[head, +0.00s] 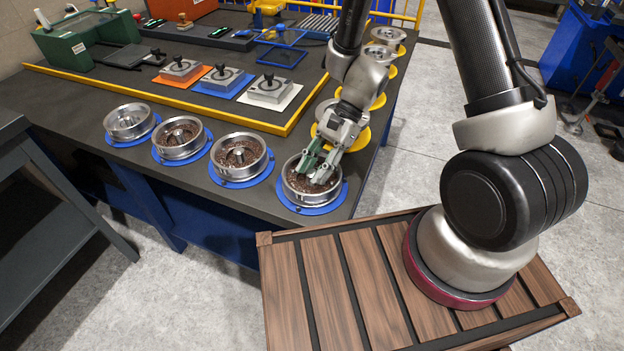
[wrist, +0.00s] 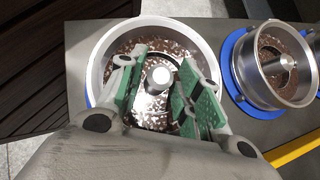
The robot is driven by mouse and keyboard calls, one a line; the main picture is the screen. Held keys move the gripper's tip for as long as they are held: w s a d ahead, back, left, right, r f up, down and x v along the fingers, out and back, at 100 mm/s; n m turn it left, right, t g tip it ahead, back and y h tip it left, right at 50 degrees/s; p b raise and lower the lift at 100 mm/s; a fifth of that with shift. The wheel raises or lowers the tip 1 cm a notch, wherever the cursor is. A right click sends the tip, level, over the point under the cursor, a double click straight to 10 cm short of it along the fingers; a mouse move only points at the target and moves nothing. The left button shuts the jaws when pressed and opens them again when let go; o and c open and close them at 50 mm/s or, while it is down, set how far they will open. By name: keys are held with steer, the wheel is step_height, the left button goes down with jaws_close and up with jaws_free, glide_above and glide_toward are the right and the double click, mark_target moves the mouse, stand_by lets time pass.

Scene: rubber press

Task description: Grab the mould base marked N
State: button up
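Several round silver mould bases with dark granules inside stand in a row on blue discs at the bench's front edge. My gripper (head: 317,168) is down at the rightmost one (head: 297,188). In the wrist view, this mould base (wrist: 92,72) lies under my gripper (wrist: 163,80), which is open. Its green-padded fingers stand apart on either side of the central post (wrist: 161,77), with gaps on both sides. Whether the fingertips touch the granules I cannot tell. The neighbouring mould base (head: 240,158) also shows in the wrist view (wrist: 275,65). No letter N is readable.
Two more mould bases, the third (head: 181,139) and the leftmost (head: 130,122), stand further left. A yellow rail (head: 215,113) borders the row, with three press blocks on orange, blue and white plates behind it. Round parts on yellow discs (head: 378,102) line the bench's right edge.

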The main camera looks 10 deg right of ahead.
jaws_close()
steer(key=shift+r, duration=0.1)
stand_by(0.4)
